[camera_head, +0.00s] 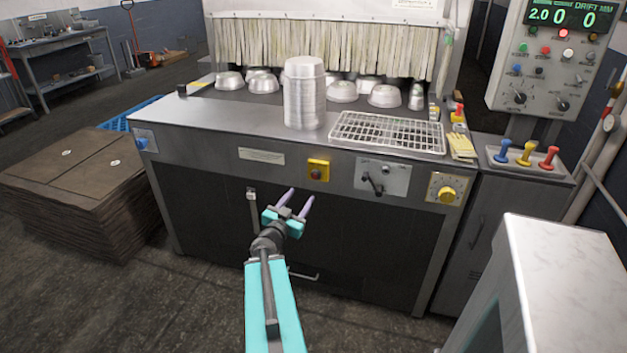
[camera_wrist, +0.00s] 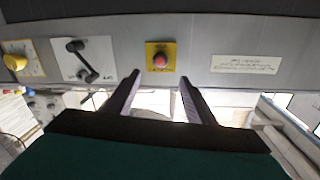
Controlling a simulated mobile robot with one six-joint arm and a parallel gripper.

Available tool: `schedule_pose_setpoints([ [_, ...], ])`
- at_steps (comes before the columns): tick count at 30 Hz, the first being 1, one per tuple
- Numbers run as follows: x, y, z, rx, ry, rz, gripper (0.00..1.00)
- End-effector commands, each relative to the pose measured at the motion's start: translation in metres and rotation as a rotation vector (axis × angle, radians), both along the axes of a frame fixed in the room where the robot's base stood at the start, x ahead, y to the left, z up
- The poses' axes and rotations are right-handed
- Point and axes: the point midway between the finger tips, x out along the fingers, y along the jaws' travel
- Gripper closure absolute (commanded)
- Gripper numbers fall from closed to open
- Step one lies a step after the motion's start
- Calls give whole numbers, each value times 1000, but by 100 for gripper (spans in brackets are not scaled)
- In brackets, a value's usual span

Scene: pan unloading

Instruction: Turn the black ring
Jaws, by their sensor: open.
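I cannot pick out a separate black ring with certainty. A red button on a yellow plate (camera_head: 317,170) sits on the machine's front panel, with a thin dark surround that is too small to make out. The plate also shows in the wrist view (camera_wrist: 159,50), straight past my fingertips. My gripper (camera_head: 300,196) is open and empty, a little below the plate in the head view. Its two purple fingers spread apart in the wrist view (camera_wrist: 159,77). Two black knobs (camera_head: 519,97) (camera_head: 562,105) are on the grey control box at the upper right.
The panel also carries a black crank switch (camera_head: 374,181), a yellow dial (camera_head: 446,194) and a label (camera_head: 261,156). Metal pans, a stack of tins (camera_head: 304,95) and a wire rack (camera_head: 388,132) stand on top. A grey cabinet (camera_head: 560,270) is at lower right.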

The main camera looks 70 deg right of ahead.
Motion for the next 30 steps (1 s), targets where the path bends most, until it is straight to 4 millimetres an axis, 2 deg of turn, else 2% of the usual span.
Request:
schedule_pose_setpoints([
  [8,0,-16,-3,0,0,-1,50],
  [30,-2,-90,0,0,0,-1,50],
])
